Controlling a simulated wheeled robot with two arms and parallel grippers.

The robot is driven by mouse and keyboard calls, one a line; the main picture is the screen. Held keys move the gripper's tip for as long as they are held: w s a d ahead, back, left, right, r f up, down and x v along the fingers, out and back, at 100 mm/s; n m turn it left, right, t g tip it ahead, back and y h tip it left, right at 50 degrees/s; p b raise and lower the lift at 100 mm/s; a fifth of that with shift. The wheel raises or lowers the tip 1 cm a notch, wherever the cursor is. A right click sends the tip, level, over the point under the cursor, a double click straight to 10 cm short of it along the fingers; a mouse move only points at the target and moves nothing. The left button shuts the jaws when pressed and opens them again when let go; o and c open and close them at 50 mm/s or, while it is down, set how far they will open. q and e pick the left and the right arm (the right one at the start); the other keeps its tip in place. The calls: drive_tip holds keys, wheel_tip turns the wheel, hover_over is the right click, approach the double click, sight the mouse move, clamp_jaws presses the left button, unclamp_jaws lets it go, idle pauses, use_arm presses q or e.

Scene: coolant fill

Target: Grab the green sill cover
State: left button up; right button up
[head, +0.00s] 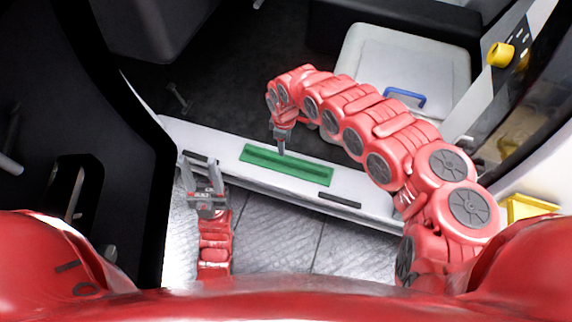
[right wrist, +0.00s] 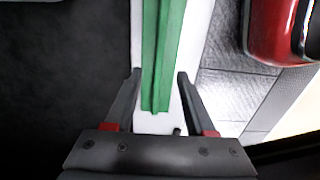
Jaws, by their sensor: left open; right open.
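The green sill cover (head: 300,168) is a long flat strip with a raised rib, lying on the white sill in the head view. In the right wrist view the cover (right wrist: 160,50) runs lengthwise, its near end between the open fingers. My right gripper (head: 281,150) points down at the cover's far edge, left of its middle; contact cannot be told. It also shows in the right wrist view (right wrist: 158,85), open and with nothing clasped. My left gripper (head: 203,170) is open and empty, left of the cover and near the sill's front edge.
The white sill (head: 375,209) has dark slots (head: 340,200) beside the cover. Patterned metal floor (head: 290,238) lies in front, dark carpet behind. A white box lid with a blue handle (head: 405,97) stands behind my right arm. A black door (head: 110,130) is at left.

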sight(286, 159)
wheel_tip(286, 159, down, 4)
drive_tip(key=shift+b, duration=0.35)
wheel_tip(286, 159, down, 5)
drive_tip(key=shift+s+d+r+b, duration=0.1)
drive_tip(key=shift+s+r+b, duration=0.1)
drive_tip(key=shift+b, duration=0.7)
drive_tip(key=shift+w+d+f, duration=0.1)
drive_tip(key=shift+w+f, duration=0.05)
drive_tip(key=shift+f, duration=0.05)
clamp_jaws()
